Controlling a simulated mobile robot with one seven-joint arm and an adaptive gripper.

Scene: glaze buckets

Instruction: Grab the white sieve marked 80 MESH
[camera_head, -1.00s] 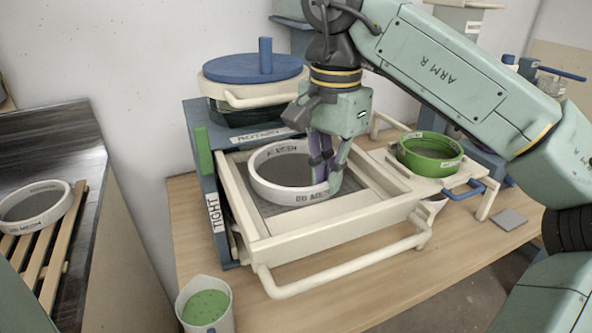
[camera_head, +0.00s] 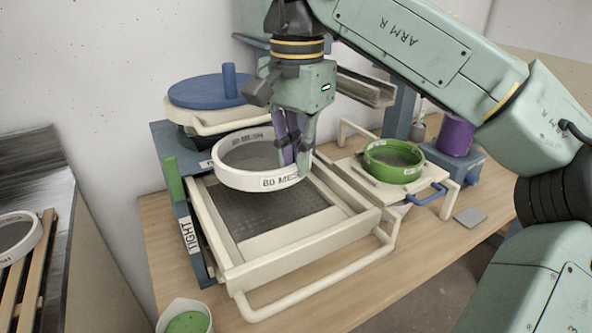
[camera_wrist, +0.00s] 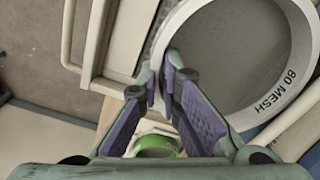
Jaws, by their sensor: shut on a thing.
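The white sieve marked 80 MESH (camera_head: 232,180) is a round ring with grey mesh, held above the cream frame with a dark perforated bed (camera_head: 262,212). My gripper (camera_head: 296,168) is shut on the right side of its rim. In the wrist view, the sieve (camera_wrist: 300,28) fills the upper right with its lettering readable, and my gripper's purple-padded fingers (camera_wrist: 165,85) close on the rim wall. The sieve looks close to level in the head view.
A green sieve (camera_head: 394,172) sits on a cream stand at the right. Another white sieve (camera_head: 34,240) lies on wooden slats at the left. A cup with green contents (camera_head: 163,318) stands at the front. A blue-lidded vessel (camera_head: 205,90) stands behind.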

